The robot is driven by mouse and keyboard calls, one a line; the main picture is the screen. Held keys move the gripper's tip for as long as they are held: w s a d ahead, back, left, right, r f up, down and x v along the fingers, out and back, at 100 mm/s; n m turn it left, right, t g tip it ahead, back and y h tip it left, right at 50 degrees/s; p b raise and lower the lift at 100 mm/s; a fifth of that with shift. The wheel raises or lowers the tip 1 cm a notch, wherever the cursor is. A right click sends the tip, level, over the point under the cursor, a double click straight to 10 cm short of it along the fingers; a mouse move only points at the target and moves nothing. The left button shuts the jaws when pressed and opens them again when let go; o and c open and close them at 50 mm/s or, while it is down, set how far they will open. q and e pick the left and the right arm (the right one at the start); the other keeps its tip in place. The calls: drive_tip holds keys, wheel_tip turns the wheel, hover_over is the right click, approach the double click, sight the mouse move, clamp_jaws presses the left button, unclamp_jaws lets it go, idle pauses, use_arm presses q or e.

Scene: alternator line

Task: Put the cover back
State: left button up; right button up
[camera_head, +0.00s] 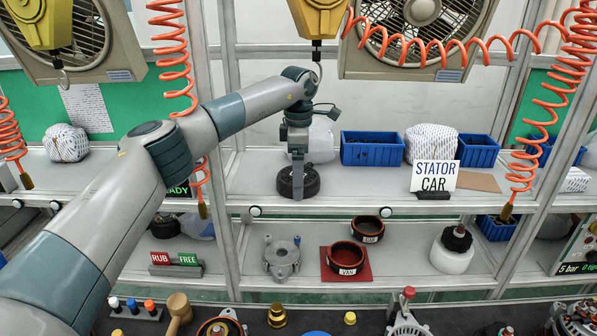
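My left gripper (298,192) points straight down over the upper shelf, at the end of the arm from the left. Its fingers are at a black round part (284,184), overlapping its middle in the picture. The fingers show edge-on, so I cannot tell whether they are closed on it. The black part appears to be on or just above the shelf. I cannot tell whether it is the cover. A grey metal housing piece (283,257) with lugs, also cover-like, sits on the lower shelf. My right gripper is out of view.
Blue bins (371,149) and a STATOR CAR sign (434,177) stand right on the upper shelf (350,187). Below are a VAN ring on a red mat (346,277), a CAR ring (368,229) and a white bottle (453,250). Orange coiled hoses (523,165) hang down.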

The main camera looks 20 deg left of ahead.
use_arm(q)
drive_tip(key=o, duration=0.9)
drive_tip(key=shift+f, duration=0.1)
drive_tip(key=shift+r+b, duration=0.5)
drive_tip(key=shift+r, duration=0.35)
wheel_tip(320, 180, up, 11)
drive_tip(key=b, duration=0.3)
drive_tip(key=shift+f, duration=0.2)
